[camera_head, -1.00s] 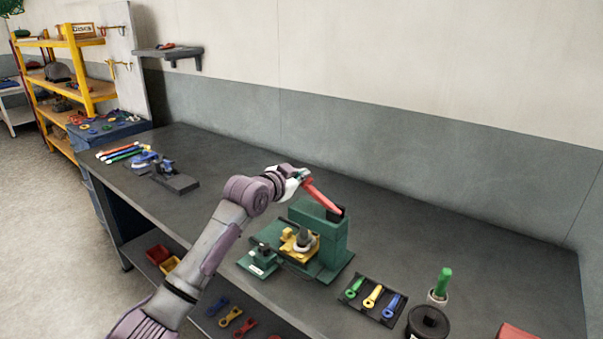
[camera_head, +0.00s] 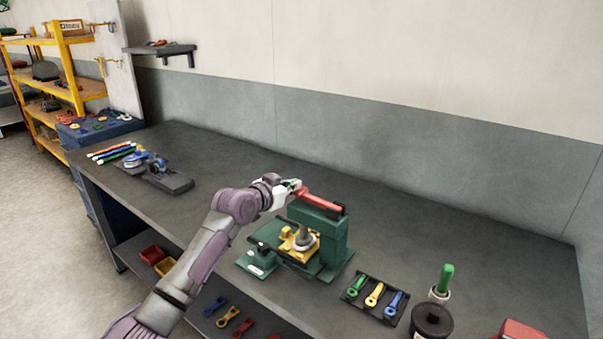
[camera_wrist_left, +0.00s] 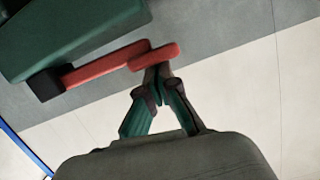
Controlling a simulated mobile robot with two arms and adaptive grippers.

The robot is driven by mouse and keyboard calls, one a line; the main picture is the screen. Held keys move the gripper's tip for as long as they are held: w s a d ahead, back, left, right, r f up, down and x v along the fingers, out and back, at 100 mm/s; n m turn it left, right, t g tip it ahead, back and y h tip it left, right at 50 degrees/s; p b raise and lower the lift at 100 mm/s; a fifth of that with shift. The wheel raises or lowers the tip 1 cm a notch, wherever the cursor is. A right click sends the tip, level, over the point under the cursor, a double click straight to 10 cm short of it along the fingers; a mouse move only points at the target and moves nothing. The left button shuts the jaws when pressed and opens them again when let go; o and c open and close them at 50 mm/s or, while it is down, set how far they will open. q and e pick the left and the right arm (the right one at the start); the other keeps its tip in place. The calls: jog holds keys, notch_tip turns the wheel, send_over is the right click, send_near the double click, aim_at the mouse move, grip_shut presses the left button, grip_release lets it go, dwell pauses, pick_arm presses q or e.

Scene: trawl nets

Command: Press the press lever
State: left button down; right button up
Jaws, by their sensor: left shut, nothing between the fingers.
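The green press (camera_head: 330,235) stands on the dark workbench. My left gripper (camera_head: 298,188) is at the lever's free end. In the left wrist view the lever (camera_wrist_left: 103,68) ends in a red crosswise handle (camera_wrist_left: 153,57), and my left gripper's shut fingertips (camera_wrist_left: 158,78) are right at this handle, seemingly touching it. Nothing shows between the fingers. A yellow fixture (camera_head: 297,243) with a grey round part sits under the press head. My right gripper is not in view.
A black tray (camera_head: 352,305) with green, yellow and blue wrenches lies right of the press. A green-handled tool (camera_head: 445,279) and a black round container (camera_head: 431,320) stand beyond it. Blue parts and coloured sticks lie at the bench's far left. The bench behind the press is clear.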

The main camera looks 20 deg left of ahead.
pick_arm(q)
jog(key=shift+f, duration=0.45)
jog(key=shift+r, duration=0.15)
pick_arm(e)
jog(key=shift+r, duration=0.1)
pick_arm(q)
notch_tip(320, 180, up, 5)
jog(key=p, duration=0.4)
jog(key=shift+d+r+p, duration=0.1)
jog(key=shift+r+p, duration=0.1)
jog(key=shift+p, duration=0.2)
jog(key=f+b+v, duration=0.1)
jog(key=b+v, duration=0.2)
jog(key=v, duration=0.7)
jog(key=shift+a+b, duration=0.25)
jog(key=shift+b, duration=0.1)
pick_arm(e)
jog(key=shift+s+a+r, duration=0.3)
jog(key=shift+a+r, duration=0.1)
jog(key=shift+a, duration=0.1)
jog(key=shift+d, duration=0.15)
